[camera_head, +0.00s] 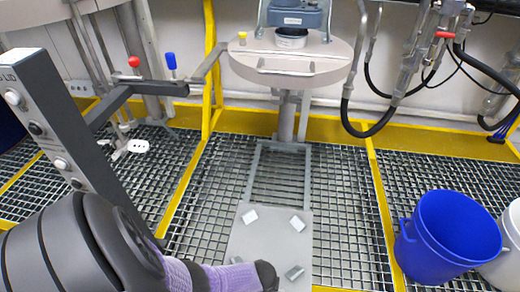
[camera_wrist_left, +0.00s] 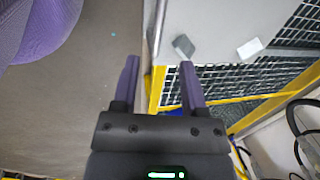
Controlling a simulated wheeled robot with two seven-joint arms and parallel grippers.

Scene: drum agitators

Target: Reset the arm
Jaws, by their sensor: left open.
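My left arm comes in from the lower left in the head view, dark grey with a purple section, ending near the bottom edge. Its fingers cannot be made out there. In the left wrist view my left gripper (camera_wrist_left: 160,62) shows two purple fingers spread apart with nothing between them. Beyond them are a grey surface's edge, the floor grating and a yellow bar. My right arm and gripper are not seen.
A grey control post (camera_head: 55,120) stands close by my left arm. A grey plate (camera_head: 262,228) with several small metal blocks lies ahead. A round platform (camera_head: 290,64) stands behind it. A blue bucket (camera_head: 450,235) is at right. Hoses hang at upper right. Grating between is clear.

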